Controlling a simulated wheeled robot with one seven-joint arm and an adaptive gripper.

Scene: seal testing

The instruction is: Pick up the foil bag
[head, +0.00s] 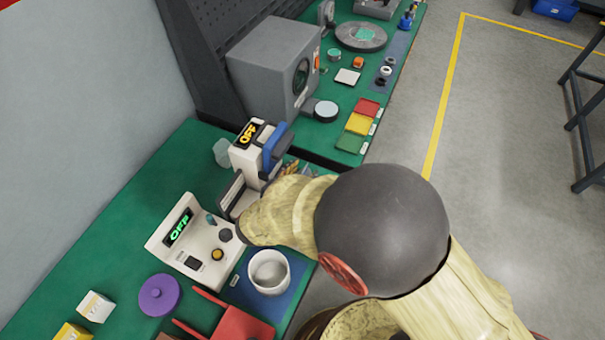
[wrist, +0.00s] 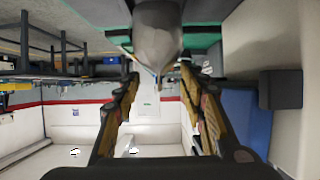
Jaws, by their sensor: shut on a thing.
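The foil bag (wrist: 158,42) is a smooth grey shape at the top middle of the wrist view, narrowing towards my fingertips. My gripper (wrist: 157,74) has its two fingers on either side of the bag's narrow end and is shut on it. In the head view my own arm covers most of the gripper and bag. Only a small greyish patch shows beside the sealing machine (head: 240,160), which has a blue lever and an OFF display. I cannot tell whether the bag touches the bench.
A white control box (head: 205,250) with an OFF display stands on the green bench, near a white cup (head: 268,272), a purple disc (head: 159,295) and a red stand (head: 240,325). A grey chamber box (head: 265,70) and coloured trays (head: 360,124) are further back. Open floor lies right.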

